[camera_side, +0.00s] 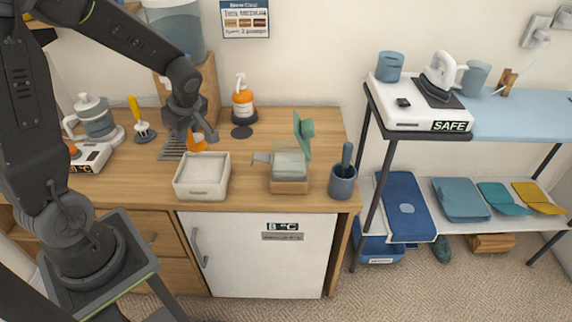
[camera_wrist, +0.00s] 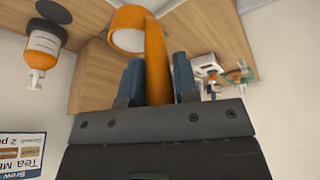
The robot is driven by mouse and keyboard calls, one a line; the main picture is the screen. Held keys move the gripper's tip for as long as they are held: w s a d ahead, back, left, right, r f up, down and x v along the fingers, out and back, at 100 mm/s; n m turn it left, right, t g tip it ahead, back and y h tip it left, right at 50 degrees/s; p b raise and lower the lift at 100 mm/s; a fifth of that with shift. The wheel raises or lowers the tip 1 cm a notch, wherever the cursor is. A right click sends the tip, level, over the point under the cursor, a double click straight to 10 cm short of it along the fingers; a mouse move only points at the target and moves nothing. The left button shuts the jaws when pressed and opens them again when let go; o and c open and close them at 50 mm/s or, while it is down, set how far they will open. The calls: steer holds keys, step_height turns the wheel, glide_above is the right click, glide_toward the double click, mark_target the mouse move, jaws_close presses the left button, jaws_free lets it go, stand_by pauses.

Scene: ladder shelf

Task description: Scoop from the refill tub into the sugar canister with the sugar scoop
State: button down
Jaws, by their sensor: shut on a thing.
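My gripper (camera_side: 193,127) is shut on the orange sugar scoop (camera_side: 196,143), held behind the white refill tub. In the wrist view the scoop's handle (camera_wrist: 155,62) stands between the two dark fingers, with its round orange bowl (camera_wrist: 130,28) beyond them. The refill tub (camera_side: 201,191) is a pale, square, open-topped box near the counter's front edge, with pale contents; its label is unreadable. To its right stands a clear-walled box on a wooden base with a green lid raised, apparently the sugar canister (camera_side: 289,187). The fill inside the scoop cannot be made out.
An orange bottle (camera_side: 243,103) stands at the back, also seen in the wrist view (camera_wrist: 44,45). A blue holder (camera_side: 343,186) with a dark handle stands at the counter's right. A grey kettle-like pot (camera_side: 95,118) is left. Clear counter lies between tub and canister.

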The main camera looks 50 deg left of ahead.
stand_by(0.7)
steer(key=w+d+r+m+t+h, duration=0.2)
steer(key=w+d+r+m, duration=0.1)
steer(key=w+m, duration=0.5)
steer(key=w+d+r+m+t+h, duration=0.2)
steer(key=w+d+r+m, duration=0.1)
steer(key=w+d+m, duration=0.3)
steer(key=w+m, duration=0.2)
steer(key=m, duration=0.2)
steer(key=shift+w+d+r+t+h, duration=0.2)
steer(key=shift+r+t+h, duration=0.1)
steer(key=shift+r+t, duration=0.1)
steer(key=shift+s, duration=0.1)
stand_by(0.4)
steer(key=shift+f, duration=2.5)
steer(key=shift+r, duration=0.1)
steer(key=shift+w+d+r+g+y, duration=0.5)
steer(key=shift+r+g+y, duration=0.1)
steer(key=shift+g+y, duration=0.2)
